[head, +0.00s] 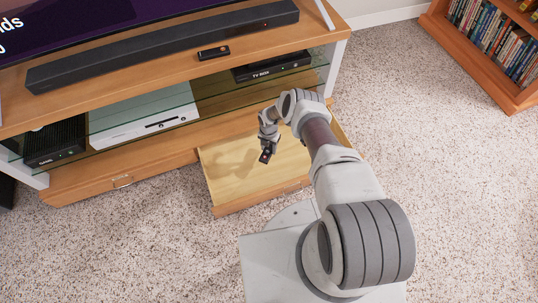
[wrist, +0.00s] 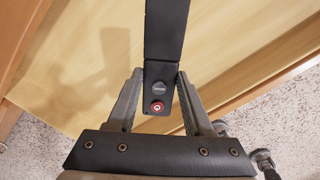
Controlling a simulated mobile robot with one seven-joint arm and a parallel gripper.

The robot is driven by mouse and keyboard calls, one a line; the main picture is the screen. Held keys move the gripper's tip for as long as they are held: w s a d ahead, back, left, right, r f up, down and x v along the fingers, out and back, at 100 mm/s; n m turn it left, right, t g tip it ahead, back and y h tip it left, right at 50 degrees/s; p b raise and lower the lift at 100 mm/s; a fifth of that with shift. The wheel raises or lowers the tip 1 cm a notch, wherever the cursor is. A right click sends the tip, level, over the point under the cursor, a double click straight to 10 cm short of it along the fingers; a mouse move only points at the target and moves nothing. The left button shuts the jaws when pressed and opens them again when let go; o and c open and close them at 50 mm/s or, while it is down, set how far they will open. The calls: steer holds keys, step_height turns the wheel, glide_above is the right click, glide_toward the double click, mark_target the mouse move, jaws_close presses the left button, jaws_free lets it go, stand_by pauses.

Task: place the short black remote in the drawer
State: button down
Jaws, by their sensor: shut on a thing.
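A black remote (head: 265,156) with a red button is in my gripper (head: 268,142). In the wrist view the remote (wrist: 163,35) runs up out of the frame from between the two fingers of my gripper (wrist: 158,76), which are shut on its sides near the red-button end. The light-wood drawer (head: 225,167) is pulled out from the TV stand, and its bare floor (wrist: 90,45) fills much of the wrist view. The remote is held above the drawer floor, apart from it, and a shadow falls there. I see nothing lying in the drawer.
The TV stand's wooden top (head: 170,68) holds a soundbar (head: 165,45) and another dark remote (head: 213,52). A bookcase (head: 490,65) stands right; carpet between is clear.

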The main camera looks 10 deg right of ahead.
mark_target(269, 148)
steer(key=shift+w+d+f, duration=0.1)
steer(key=shift+w+f, duration=0.15)
steer(key=shift+f, duration=0.2)
steer(key=shift+f+b, duration=1.15)
steer(key=shift+f, duration=0.5)
steer(key=shift+d+f, duration=0.1)
steer(key=shift+f, duration=0.3)
steer(key=shift+f, duration=0.2)
steer(key=shift+c, duration=1.5)
jaws_free()
steer(key=shift+r, duration=0.15)
